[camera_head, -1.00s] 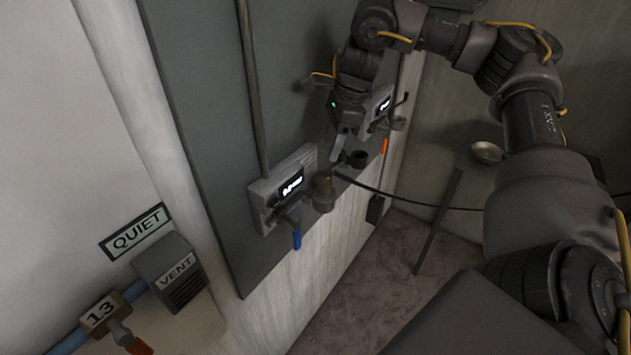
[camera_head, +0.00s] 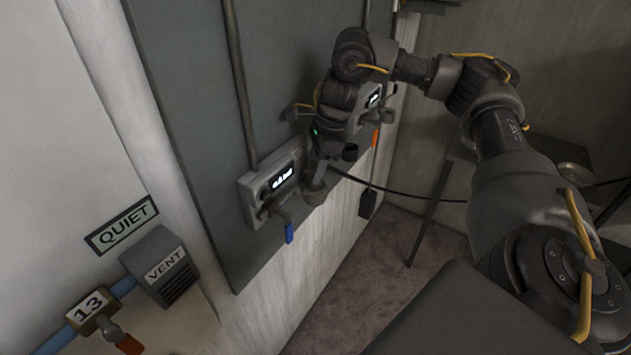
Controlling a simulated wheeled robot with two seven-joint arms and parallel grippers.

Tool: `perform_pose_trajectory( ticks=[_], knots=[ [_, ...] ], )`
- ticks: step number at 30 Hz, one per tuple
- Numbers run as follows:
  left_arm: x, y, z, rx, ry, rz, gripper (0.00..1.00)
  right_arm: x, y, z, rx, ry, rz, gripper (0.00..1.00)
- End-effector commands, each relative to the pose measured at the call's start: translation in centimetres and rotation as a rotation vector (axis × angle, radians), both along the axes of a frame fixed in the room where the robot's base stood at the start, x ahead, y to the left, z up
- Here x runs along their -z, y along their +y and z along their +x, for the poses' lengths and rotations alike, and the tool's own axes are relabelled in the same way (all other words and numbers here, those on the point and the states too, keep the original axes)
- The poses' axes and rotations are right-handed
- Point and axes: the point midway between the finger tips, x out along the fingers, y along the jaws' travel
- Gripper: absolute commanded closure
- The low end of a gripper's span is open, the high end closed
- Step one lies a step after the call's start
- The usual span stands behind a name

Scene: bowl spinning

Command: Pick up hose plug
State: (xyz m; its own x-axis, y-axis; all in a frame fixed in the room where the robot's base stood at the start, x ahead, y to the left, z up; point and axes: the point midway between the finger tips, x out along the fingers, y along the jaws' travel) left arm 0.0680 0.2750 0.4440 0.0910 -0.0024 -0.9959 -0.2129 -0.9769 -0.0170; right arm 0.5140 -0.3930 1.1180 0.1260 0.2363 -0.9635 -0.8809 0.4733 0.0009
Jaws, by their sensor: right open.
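A grey cylindrical fitting (camera_head: 315,194), which looks like the hose plug, sits at the left gauge box (camera_head: 272,184) with the blue-handled valve (camera_head: 289,233). A thin black hose (camera_head: 400,192) runs from near it to the right. My right gripper (camera_head: 317,174) is open, pointing down just above the fitting. Its fingers overlap the fitting's top in the picture, and I cannot tell whether they touch it. The gripper hides part of the fitting. A second dark round fitting (camera_head: 350,152) is to the right of the gripper. My left gripper is not in view.
A grey wall panel (camera_head: 190,110) with pipes stands behind the gauges. A second gauge box with an orange handle (camera_head: 375,138) is close to the right of my gripper. A VENT box (camera_head: 160,267) and valve 13 (camera_head: 93,305) are lower left. A metal bowl (camera_head: 575,172) is at right.

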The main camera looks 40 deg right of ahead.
Motion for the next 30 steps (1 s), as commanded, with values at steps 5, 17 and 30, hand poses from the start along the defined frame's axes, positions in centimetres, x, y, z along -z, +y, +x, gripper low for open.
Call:
perform_pose_trajectory(
  ticks=[5, 17, 30],
  knots=[
    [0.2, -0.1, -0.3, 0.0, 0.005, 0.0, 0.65, 1.9, 0.5, 0.2, 0.0, 0.001, 0.0, 0.59],
    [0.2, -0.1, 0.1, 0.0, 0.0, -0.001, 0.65, 2.2, 0.5, 0.3, 0.0, -0.001, 0.0, 0.69],
    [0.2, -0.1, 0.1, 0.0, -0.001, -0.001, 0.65, 2.2, 0.5, 0.3, 0.0, -0.001, 0.0, 0.96]
  ],
)
